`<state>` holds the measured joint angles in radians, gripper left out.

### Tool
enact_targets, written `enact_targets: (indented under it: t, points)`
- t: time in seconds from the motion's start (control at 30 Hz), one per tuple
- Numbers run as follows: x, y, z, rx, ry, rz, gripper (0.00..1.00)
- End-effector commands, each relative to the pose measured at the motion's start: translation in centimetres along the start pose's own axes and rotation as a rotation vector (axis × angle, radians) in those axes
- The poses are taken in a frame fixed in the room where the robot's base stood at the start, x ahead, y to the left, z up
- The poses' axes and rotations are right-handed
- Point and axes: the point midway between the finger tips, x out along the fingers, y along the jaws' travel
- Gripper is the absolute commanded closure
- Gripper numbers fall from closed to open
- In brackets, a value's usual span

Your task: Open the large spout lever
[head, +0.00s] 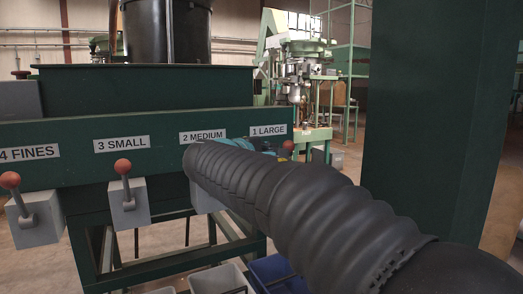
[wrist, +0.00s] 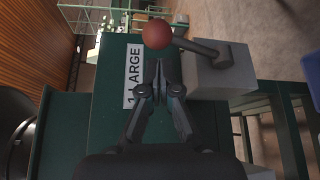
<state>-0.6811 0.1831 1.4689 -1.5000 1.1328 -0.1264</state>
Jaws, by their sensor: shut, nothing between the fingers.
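The large spout lever has a red ball knob (wrist: 157,33) on a grey bar that runs to a grey box (wrist: 222,76) in the wrist view. The label "1 LARGE" (wrist: 132,75) is on the green panel beside it. In the head view the red knob (head: 288,145) shows just past my arm, under the "1 LARGE" sign (head: 268,130); the rest of this lever is hidden. My gripper (wrist: 159,66) is shut and empty, its fingertips pointing toward the knob with a small gap in the picture. In the head view my sleeved arm hides most of my gripper.
The small lever (head: 123,168) and fines lever (head: 10,181) stick out at left on grey boxes. The medium spout is mostly behind my arm. A white bin (head: 215,280) and a blue bin (head: 275,270) stand below. A dark green column (head: 435,110) is at right.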

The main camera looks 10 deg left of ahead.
Motion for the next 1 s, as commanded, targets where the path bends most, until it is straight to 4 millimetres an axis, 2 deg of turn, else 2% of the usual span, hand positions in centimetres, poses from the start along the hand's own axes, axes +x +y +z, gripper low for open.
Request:
enact_targets:
  t: [0.1,0.3,0.77,1.0]
  points:
    - [1.7,0.0,0.1,0.0,-0.002,0.0,1.0]
    - [2.9,0.0,0.0,0.0,0.0,0.0,1.0]
    - [3.1,-0.1,0.0,0.004,0.0,0.002,1.0]
    - [3.4,-0.8,0.8,0.05,-0.008,0.027,1.0]
